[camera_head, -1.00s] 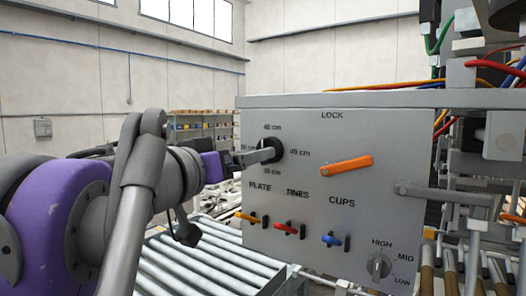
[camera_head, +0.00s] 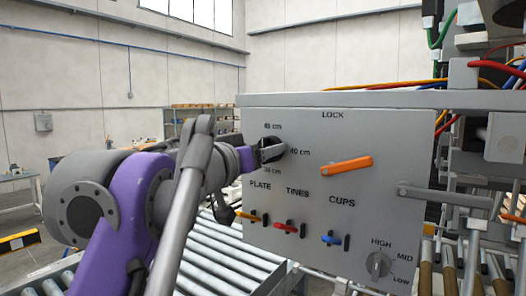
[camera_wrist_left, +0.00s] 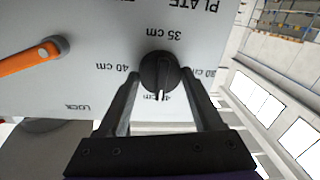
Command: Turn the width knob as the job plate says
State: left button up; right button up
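The width knob (camera_wrist_left: 160,72) is a round black knob with a white pointer on the grey control panel (camera_head: 390,135). In the left wrist view its pointer faces down, toward a label partly hidden between the fingers. The labels 35 cm, 40 cm and 30 cm stand around it. My left gripper (camera_wrist_left: 163,84) is open, one finger on each side of the knob, with small gaps visible. In the head view my left gripper (camera_head: 270,153) covers most of the knob. My right gripper is out of view. No job plate is readable in these views.
An orange LOCK lever (camera_head: 346,166) is right of the knob. Below are yellow (camera_head: 247,215), red (camera_head: 285,227) and blue (camera_head: 331,239) switches and a HIGH/MID/LOW dial (camera_head: 378,264). A roller conveyor (camera_head: 222,262) runs below left. A metal bar (camera_head: 445,196) juts out right.

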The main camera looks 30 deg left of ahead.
pick_arm(q)
jog(key=c, duration=0.7)
jog(key=shift+c, duration=0.2)
jog(key=shift+m, duration=0.4)
jog(key=shift+a+f+m+t+h+p, duration=0.15)
jog(key=shift+m+h+p, duration=0.2)
jog(key=shift+m, duration=2.6)
jog(key=shift+d+r+m+t+h+p, duration=0.15)
jog(key=shift+m+p, duration=0.35)
jog(key=shift+m, duration=2.4)
jog(key=shift+a+f+m+t+h+p, duration=0.15)
jog(key=shift+m+p, duration=0.25)
jog(key=shift+m, duration=2.55)
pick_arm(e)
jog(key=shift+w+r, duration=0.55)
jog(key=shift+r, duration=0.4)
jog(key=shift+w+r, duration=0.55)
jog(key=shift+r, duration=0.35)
pick_arm(q)
jog(key=o, duration=1.4)
jog(key=shift+c, duration=0.2)
